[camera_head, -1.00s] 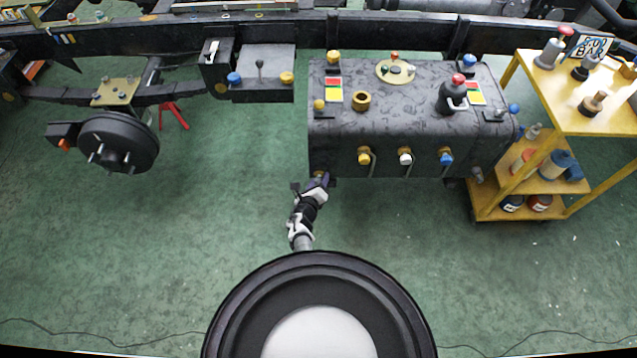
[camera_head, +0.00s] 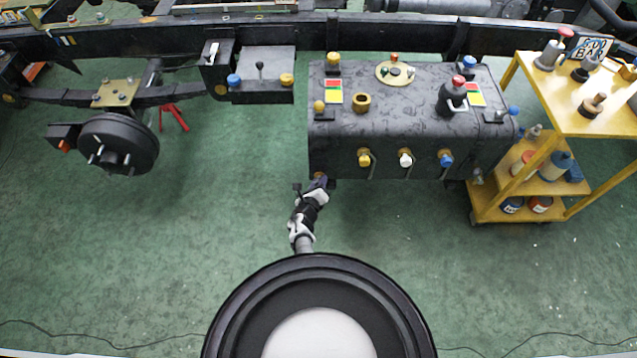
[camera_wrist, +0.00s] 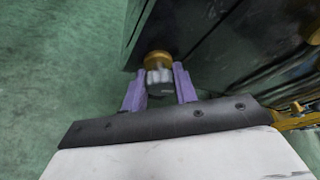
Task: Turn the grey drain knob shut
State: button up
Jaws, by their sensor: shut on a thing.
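The grey drain knob (camera_wrist: 158,78) sits on a round brass fitting (camera_wrist: 158,58) low on the black tank (camera_head: 410,110). In the wrist view the knob lies between the two purple fingers of my gripper (camera_wrist: 159,82). The gripper is shut on it. In the head view my gripper (camera_head: 319,182) reaches the tank's lower left corner. There the fingers and arm mostly hide the knob, and a bit of brass shows. The knob's exact turn angle is hard to tell.
Three taps with yellow (camera_head: 363,160), white (camera_head: 405,160) and blue (camera_head: 445,160) knobs stick out of the tank's front, right of my gripper. A yellow shelf cart (camera_head: 490,208) stands at the right. Green floor left of my arm is clear.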

jog(key=m+y+b, duration=0.1)
jog(key=m+y, duration=0.1)
jog(key=m, duration=0.1)
jog(key=shift+d+m+y, duration=0.15)
jog(key=shift+m+y, duration=0.15)
jog(key=shift+m, duration=0.1)
jog(key=m+y+b, duration=0.1)
jog(key=m+y, duration=0.1)
jog(key=m, duration=0.1)
jog(key=shift+b, duration=0.3)
jog(key=m+y+b, duration=0.2)
jog(key=m+y, duration=0.1)
jog(key=m, duration=0.1)
jog(key=shift+f+m, duration=0.15)
jog(key=shift+m, duration=0.25)
jog(key=m+t+y+b, duration=0.1)
jog(key=m, duration=0.2)
jog(key=shift+d+y+b, duration=0.1)
jog(key=shift+y+b, duration=0.25)
jog(key=shift+y, duration=0.05)
jog(key=o, duration=1)
jog(key=shift+c, duration=0.2)
